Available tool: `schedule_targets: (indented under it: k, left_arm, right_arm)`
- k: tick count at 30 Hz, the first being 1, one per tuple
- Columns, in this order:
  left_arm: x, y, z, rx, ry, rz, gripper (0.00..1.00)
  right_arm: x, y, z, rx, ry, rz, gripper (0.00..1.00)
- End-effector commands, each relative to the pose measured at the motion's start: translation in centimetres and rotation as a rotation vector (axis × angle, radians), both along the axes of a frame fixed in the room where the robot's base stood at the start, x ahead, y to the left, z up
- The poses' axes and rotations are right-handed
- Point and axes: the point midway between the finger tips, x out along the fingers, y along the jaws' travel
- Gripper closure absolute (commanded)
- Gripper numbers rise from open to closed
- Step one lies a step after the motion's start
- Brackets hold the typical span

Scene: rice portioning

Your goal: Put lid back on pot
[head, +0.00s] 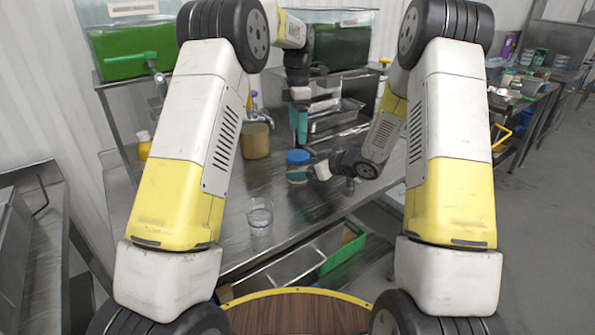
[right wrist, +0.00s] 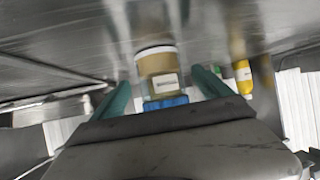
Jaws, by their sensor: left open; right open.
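A jar (head: 297,174) with a blue lid (head: 298,157) on top stands upright on the metal table. My right gripper (head: 316,170) is at the jar's right side, low over the table. In the right wrist view its two teal fingers (right wrist: 160,80) are apart. A tan, labelled body (right wrist: 157,68) and a blue part (right wrist: 166,103) show between them; I cannot tell if the fingers touch anything. My left gripper (head: 301,124) is open, fingers down, above and behind the jar. No separate loose lid or pot is clear in view.
A clear glass (head: 260,215) stands near the table's front edge. A yellow bottle (head: 145,146) is at the left. Metal trays (head: 335,118) stand at the back. The table (head: 225,235) around the glass is clear.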

Motion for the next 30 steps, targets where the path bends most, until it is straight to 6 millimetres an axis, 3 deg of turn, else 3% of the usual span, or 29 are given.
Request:
schedule_targets:
  k: [7,19,30]
  left_arm:
    - [0.0,0.0,0.0,0.000,0.000,0.000,0.16]
    - [0.0,0.0,0.0,0.000,0.000,-0.001,0.16]
    - [0.0,0.0,0.0,0.000,0.000,0.000,0.16]
  right_arm:
    - [1.9,2.1,-1.6,0.000,0.001,0.001,0.12]
    - [2.3,2.5,-1.8,0.000,0.000,-0.001,0.12]
    - [2.3,2.5,-1.8,0.000,0.000,-0.001,0.83]
